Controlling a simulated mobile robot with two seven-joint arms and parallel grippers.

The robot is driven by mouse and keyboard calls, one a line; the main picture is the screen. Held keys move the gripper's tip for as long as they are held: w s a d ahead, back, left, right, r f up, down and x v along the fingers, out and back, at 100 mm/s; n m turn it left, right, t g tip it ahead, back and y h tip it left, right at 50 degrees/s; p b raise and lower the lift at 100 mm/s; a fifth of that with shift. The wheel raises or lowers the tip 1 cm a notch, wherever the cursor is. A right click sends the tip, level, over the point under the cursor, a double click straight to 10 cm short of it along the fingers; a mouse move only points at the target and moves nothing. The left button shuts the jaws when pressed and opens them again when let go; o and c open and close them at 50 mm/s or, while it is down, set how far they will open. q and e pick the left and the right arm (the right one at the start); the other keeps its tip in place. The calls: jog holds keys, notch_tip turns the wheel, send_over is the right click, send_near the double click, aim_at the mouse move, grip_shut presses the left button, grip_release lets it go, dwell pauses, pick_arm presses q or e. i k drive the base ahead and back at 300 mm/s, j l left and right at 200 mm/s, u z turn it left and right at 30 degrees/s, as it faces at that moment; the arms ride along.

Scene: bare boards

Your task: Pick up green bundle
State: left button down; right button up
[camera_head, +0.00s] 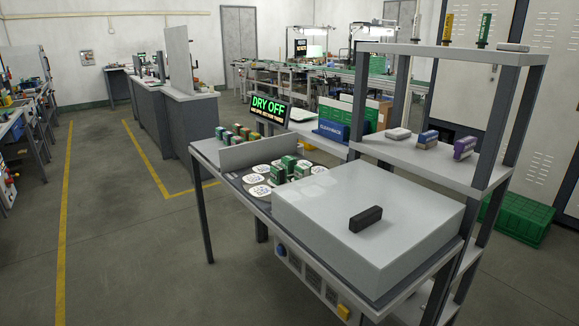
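Several green bundles, seemingly of upright boards, stand close together on a dark surface with white round pads (254,179). One green bundle (278,175) is at the front left, another green bundle (289,163) is behind it, and another green bundle (302,169) is to the right. They are small here, and I cannot tell which one the task means. Neither of my grippers is in view.
A large grey box (325,226) with a black block (366,219) covers the table's right part. A low partition (253,152) stands behind the pads, with small coloured pieces beyond. A lit "DRY OFF" sign (270,109) is behind. A shelf rack (429,158) stands right. Floor at left is clear.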

aim_at(288, 162)
jog(key=i+j+z, duration=0.1)
jog(key=i+j, duration=0.55)
jog(key=i+j+z, duration=0.15)
jog(key=i+j, duration=0.15)
jog(key=j, duration=0.2)
jog(key=i+j+z, duration=0.1)
jog(key=i+j, duration=0.15)
jog(key=j, duration=0.2)
jog(key=i+j+z, duration=0.1)
jog(key=i+j, duration=0.2)
jog(key=j, duration=0.15)
jog(key=i+j, duration=0.25)
jog(key=j, duration=0.2)
jog(key=i+j+z, duration=0.15)
jog(key=j, duration=0.35)
jog(key=i+j+z, duration=0.1)
jog(key=i+j, duration=0.25)
jog(key=j, duration=0.15)
